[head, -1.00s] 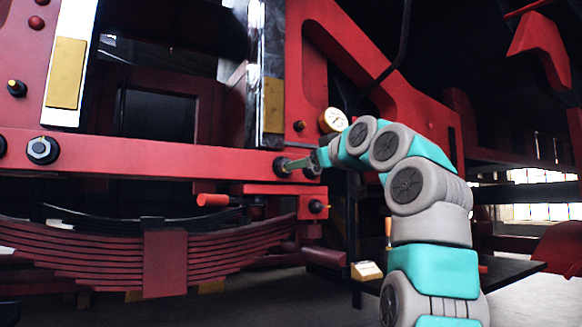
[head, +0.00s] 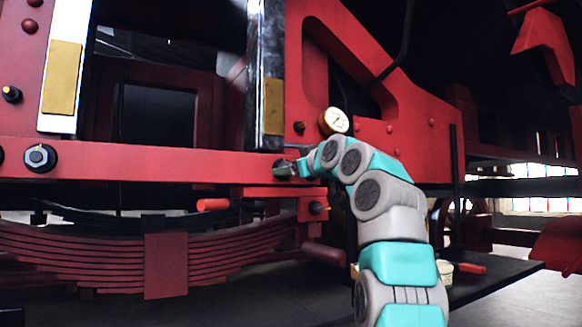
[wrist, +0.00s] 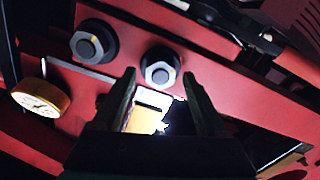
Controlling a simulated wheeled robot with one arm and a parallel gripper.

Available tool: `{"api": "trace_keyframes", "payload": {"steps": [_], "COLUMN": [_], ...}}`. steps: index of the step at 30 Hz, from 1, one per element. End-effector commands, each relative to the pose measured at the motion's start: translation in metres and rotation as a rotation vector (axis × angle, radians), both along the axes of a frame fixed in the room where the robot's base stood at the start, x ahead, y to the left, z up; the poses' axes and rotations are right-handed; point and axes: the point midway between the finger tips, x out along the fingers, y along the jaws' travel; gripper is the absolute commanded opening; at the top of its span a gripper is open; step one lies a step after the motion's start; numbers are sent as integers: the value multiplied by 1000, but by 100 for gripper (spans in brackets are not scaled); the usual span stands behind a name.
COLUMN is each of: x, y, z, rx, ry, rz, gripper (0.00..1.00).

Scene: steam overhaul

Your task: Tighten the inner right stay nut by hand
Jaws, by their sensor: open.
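The wrist view shows two stay nuts on the red bar. A bright hex nut on a dark washer (wrist: 160,70) lies ahead, between my fingertips; it appears to be the inner right one. A darker nut (wrist: 92,44) lies up and left, nearer the gauge. My gripper (wrist: 159,76) is open, its two fingers apart, with no clear grip on the nut. In the head view my gripper (head: 286,168) is at the right end of the red bar (head: 150,160) and mostly hides the nuts there. Another hex nut (head: 40,157) sits at the bar's left.
A round gauge (head: 334,121) is just above my wrist and also shows in the wrist view (wrist: 40,98). A red-handled part (head: 215,204) and the leaf spring (head: 165,262) lie below the bar. A dark bench (head: 490,275) stands right of my arm.

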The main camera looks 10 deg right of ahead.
Motion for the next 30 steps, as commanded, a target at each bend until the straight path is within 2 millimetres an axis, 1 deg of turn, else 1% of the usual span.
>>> {"api": "trace_keyframes", "payload": {"steps": [1,2,20,30], "x": [0,0,0,0], "y": [0,0,0,0], "z": [0,0,0,0], "rx": [0,0,0,3], "ry": [0,0,1,2], "rz": [0,0,1,1], "gripper": [72,68,1,0]}}
